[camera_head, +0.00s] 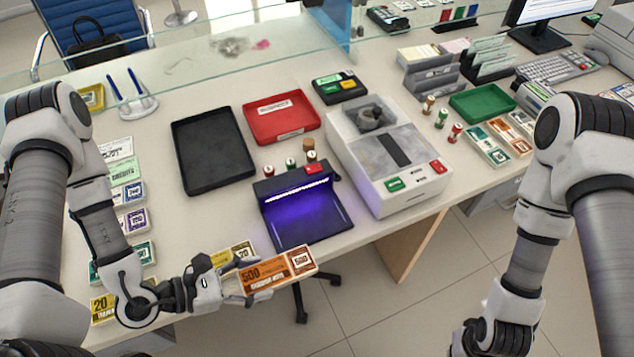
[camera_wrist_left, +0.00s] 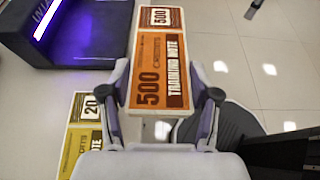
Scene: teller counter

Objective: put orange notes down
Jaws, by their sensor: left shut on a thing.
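My left gripper (camera_head: 241,286) is shut on the bundle's near end. In the left wrist view the orange notes (camera_wrist_left: 160,60) lie between the two fingers of the left gripper (camera_wrist_left: 163,100) and point away from the palm. The bundle is over the counter's front edge, with counter on one side and floor on the other. Whether it touches the counter I cannot tell. My right arm comes in at the right, but its fingers are out of the picture.
A UV lamp (camera_head: 302,211) glows purple just beyond the notes. Yellow 20 notes (camera_head: 231,254) lie beside them on the counter. A black tray (camera_head: 212,150), a red tray (camera_head: 281,117) and a grey counting machine (camera_head: 390,152) stand further back. More note bundles (camera_head: 134,221) line the left.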

